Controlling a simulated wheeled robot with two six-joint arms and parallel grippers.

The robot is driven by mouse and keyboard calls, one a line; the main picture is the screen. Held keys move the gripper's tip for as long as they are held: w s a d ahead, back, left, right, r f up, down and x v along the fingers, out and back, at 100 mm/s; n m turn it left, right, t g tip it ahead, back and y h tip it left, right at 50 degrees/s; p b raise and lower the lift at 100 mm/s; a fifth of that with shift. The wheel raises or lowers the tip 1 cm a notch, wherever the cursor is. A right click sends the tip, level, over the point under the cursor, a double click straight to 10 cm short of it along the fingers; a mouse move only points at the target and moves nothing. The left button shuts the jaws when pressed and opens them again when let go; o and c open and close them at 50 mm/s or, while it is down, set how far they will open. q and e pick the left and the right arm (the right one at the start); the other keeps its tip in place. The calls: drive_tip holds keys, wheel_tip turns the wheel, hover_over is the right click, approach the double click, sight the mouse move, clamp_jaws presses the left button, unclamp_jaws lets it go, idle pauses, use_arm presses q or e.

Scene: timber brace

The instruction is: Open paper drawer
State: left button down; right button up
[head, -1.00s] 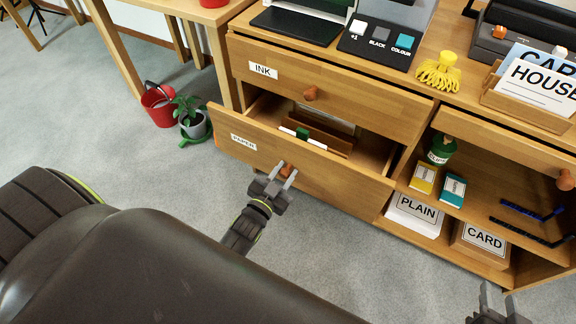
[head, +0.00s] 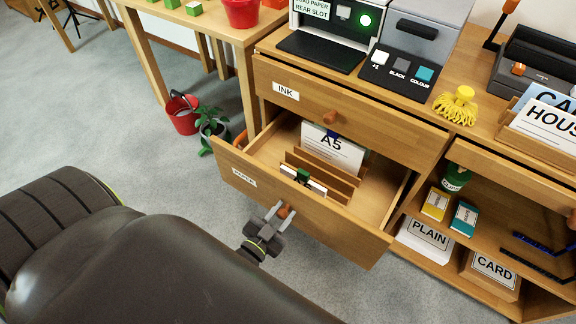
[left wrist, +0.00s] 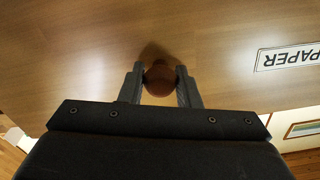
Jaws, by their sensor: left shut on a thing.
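The paper drawer (head: 330,224) of the wooden cabinet stands pulled out, and its inside shows from above. Its front carries a label reading PAPER (head: 244,182), which also shows in the left wrist view (left wrist: 287,57). My left gripper (head: 276,212) is at the drawer's front. It is shut on the round orange-brown knob (left wrist: 159,78), with one finger on each side of it in the left wrist view. Inside the drawer are wooden dividers, an A5 sheet (head: 333,148) and a small green and white item (head: 303,177). My right gripper is out of view.
The ink drawer (head: 350,112) above is shut. A red bucket (head: 182,116) and a potted plant (head: 212,126) stand on the floor left of the open drawer. Open shelves at right hold PLAIN (head: 428,238) and CARD (head: 494,270) stacks. Grey floor is clear in front.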

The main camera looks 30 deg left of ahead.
use_arm(q)
drive_tip(key=s+p, duration=0.1)
drive_tip(key=s, duration=0.2)
drive_tip(key=shift+s, duration=0.2)
drive_tip(key=shift+s+a, duration=0.1)
drive_tip(key=shift+s, duration=0.7)
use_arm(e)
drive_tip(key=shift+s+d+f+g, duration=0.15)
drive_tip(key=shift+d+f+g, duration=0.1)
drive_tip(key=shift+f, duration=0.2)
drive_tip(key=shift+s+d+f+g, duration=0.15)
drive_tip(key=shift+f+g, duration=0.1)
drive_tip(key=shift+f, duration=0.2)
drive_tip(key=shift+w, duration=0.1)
use_arm(q)
drive_tip(key=c, duration=1.1)
unclamp_jaws()
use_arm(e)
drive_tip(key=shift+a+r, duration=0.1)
use_arm(q)
drive_tip(key=s, duration=1.7)
drive_tip(key=shift+s+a+p, duration=0.2)
drive_tip(key=shift+a+p, duration=0.1)
drive_tip(key=shift+p, duration=0.15)
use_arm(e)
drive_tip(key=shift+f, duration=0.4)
